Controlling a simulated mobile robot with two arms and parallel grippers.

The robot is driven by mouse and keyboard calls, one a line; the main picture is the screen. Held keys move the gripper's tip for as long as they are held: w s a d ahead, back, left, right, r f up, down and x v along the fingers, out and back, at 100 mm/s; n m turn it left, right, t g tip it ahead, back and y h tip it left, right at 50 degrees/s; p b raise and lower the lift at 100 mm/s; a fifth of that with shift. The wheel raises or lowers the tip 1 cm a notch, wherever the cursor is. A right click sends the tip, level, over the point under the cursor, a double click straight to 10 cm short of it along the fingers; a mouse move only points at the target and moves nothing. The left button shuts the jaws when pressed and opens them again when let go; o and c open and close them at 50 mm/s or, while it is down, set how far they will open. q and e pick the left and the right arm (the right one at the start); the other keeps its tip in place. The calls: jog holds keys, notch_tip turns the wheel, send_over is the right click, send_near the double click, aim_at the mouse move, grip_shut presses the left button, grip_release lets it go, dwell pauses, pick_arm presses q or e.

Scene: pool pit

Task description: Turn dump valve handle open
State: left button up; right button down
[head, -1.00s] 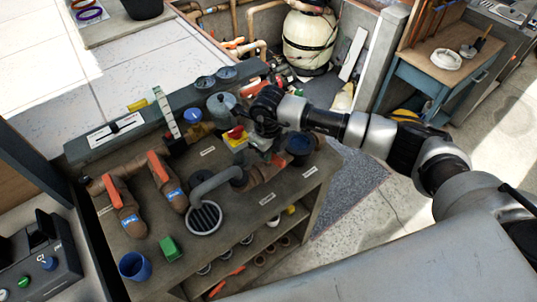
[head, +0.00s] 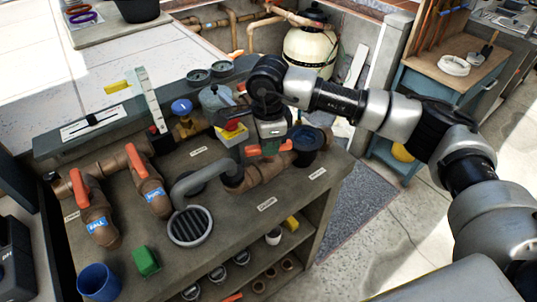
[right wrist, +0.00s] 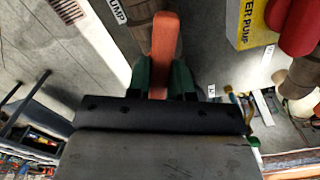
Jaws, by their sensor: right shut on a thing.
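The dump valve handle (head: 286,146) is an orange-red lever on the brown pipe fitting (head: 264,170) right of the grey bent pipe. In the right wrist view the lever (right wrist: 165,45) stands upright between two green fingertips. My right gripper (head: 268,149) comes down from above, shut on the lever. Its fingers and wrist hide part of the lever in the head view. A tag (right wrist: 118,11) partly legible as "UMP" lies beside the fitting. My left gripper is not in view.
Two other orange-handled valves (head: 86,192) and (head: 144,166) stand left on the bench. A round drain grate (head: 190,227), a blue cup (head: 99,282), a green block (head: 146,262) and a yellow-red switch box (head: 230,132) are near.

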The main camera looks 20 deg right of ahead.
jog(key=n+b, duration=0.3)
jog(key=shift+f, duration=0.15)
jog(key=shift+r+n+b, duration=0.2)
jog(key=shift+n+b, duration=0.7)
jog(key=c, duration=1)
grip_release()
notch_tip(320, 180, up, 11)
jog(key=b, duration=0.1)
jog(key=shift+f, duration=0.15)
